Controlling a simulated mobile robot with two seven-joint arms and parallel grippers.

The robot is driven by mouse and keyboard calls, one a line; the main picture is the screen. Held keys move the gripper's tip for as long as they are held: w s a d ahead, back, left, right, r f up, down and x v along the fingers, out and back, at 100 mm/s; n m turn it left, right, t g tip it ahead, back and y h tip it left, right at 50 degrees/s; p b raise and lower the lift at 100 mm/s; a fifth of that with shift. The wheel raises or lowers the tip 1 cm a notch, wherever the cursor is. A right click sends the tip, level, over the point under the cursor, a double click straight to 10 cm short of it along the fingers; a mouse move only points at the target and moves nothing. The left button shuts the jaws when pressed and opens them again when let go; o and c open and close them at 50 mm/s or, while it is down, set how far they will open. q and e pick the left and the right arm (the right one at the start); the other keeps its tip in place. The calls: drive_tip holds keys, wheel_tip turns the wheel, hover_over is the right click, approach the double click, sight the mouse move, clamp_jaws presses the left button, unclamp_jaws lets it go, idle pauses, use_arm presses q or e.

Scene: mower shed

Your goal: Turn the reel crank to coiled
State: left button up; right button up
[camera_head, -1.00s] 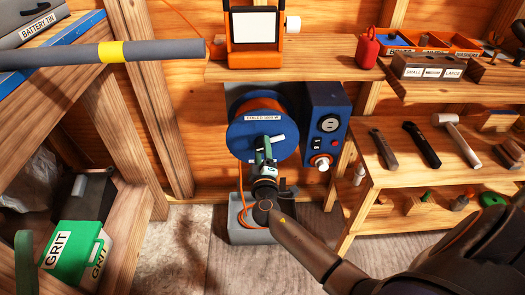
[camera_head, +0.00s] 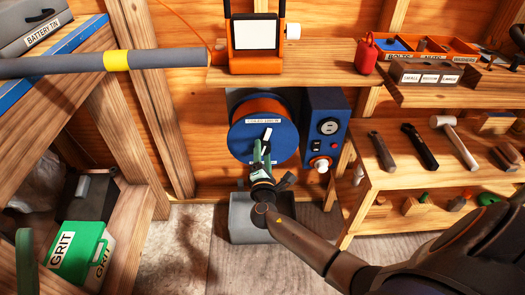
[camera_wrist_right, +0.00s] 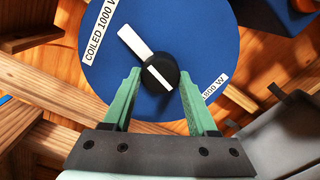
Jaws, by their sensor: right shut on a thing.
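The cord reel is a blue disc (camera_head: 287,143) with orange cord behind it, below the shelf in the head view. In the right wrist view the blue face (camera_wrist_right: 205,35) carries a "COILED 1000 W" label at upper left and another label at lower right. The crank (camera_wrist_right: 134,42) is a white bar with a black knob, pointing up-left there. My right gripper (camera_head: 262,153) is at the reel face; its green fingers (camera_wrist_right: 161,80) are shut on the black knob from both sides. A green finger of my left gripper (camera_head: 25,262) shows at the lower left edge; its opening is hidden.
A blue power box (camera_head: 325,130) stands close right of the reel, and a grey bin (camera_head: 252,225) below. An orange work lamp (camera_head: 255,35) is on the shelf above. A tool shelf (camera_head: 395,170) is at right; a green grit box (camera_head: 80,250) at lower left.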

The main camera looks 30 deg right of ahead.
use_arm(q)
drive_tip(key=shift+r+p, duration=0.5)
drive_tip(key=shift+r, duration=0.1)
use_arm(e)
drive_tip(key=shift+n, duration=1.5)
use_arm(q)
drive_tip(key=shift+a, duration=0.1)
use_arm(e)
drive_tip(key=shift+f, duration=0.1)
drive_tip(key=o, duration=1.4)
use_arm(q)
drive_tip(key=shift+r, duration=0.1)
drive_tip(key=w+a+f+n+g+y+p, duration=0.1)
drive_tip(key=w+f+n+y+p, duration=0.1)
drive_tip(key=w+f+n+y, duration=0.3)
drive_tip(key=shift+w+f+n+y, duration=0.5)
drive_tip(key=shift+f+y, duration=0.8)
drive_tip(key=shift+f, duration=1.05)
use_arm(e)
drive_tip(key=shift+v, duration=6.3)
